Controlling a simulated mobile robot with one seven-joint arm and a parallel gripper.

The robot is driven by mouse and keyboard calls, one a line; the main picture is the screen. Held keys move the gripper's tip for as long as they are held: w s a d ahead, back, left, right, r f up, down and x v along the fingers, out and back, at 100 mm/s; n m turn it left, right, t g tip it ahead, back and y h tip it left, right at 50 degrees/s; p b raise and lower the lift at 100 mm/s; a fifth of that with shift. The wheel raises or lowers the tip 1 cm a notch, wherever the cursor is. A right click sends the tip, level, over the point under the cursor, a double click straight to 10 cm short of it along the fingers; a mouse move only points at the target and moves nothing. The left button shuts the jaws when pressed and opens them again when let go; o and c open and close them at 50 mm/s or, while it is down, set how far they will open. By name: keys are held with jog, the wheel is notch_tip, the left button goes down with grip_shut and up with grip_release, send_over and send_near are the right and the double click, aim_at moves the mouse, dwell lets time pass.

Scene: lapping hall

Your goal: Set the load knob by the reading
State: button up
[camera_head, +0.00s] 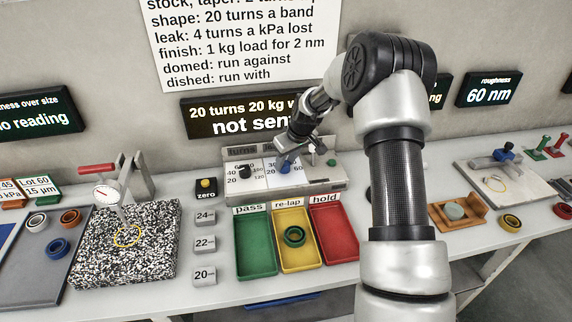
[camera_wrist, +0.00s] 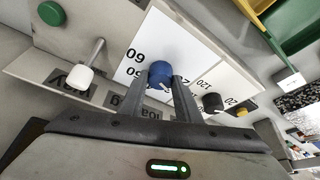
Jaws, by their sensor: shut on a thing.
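The blue load knob (camera_head: 284,168) is on a grey panel (camera_head: 325,184) with a white numbered dial face. My gripper (camera_head: 287,153) reaches down to it from above. In the wrist view the load knob (camera_wrist: 160,74) sits between the tips of my gripper (camera_wrist: 168,82), which is shut on it. A small pale pointer mark shows on the knob, but the fingers partly cover the dial, so I cannot tell its exact setting. A black knob (camera_head: 244,172) under the label "turns" is to its left. A dark display (camera_head: 240,117) reads "20 turns 20 kg" and "not sent", partly hidden.
The roughness display (camera_head: 487,89) reads 60 nm. The wall sheet (camera_head: 235,40) gives "finish: 1 kg load for 2 nm". A white lever (camera_wrist: 91,66) and a green button (camera_wrist: 51,13) stand beside the knob. Green, yellow and red trays (camera_head: 336,252) lie in front.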

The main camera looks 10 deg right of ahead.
jog(key=m+h+b, duration=0.1)
jog(key=m, duration=0.3)
jog(key=shift+a+m+h+b, duration=0.15)
jog(key=shift+m+h+b, duration=0.2)
jog(key=shift+m+h, duration=0.05)
jog(key=shift+s, duration=0.1)
jog(key=o, duration=1.1)
jog(key=shift+c, duration=0.2)
jog(key=v, duration=1.7)
jog(key=shift+s+p, duration=0.25)
jog(key=shift+p, duration=0.2)
jog(key=shift+a+r, duration=0.1)
jog(key=shift+a, duration=0.05)
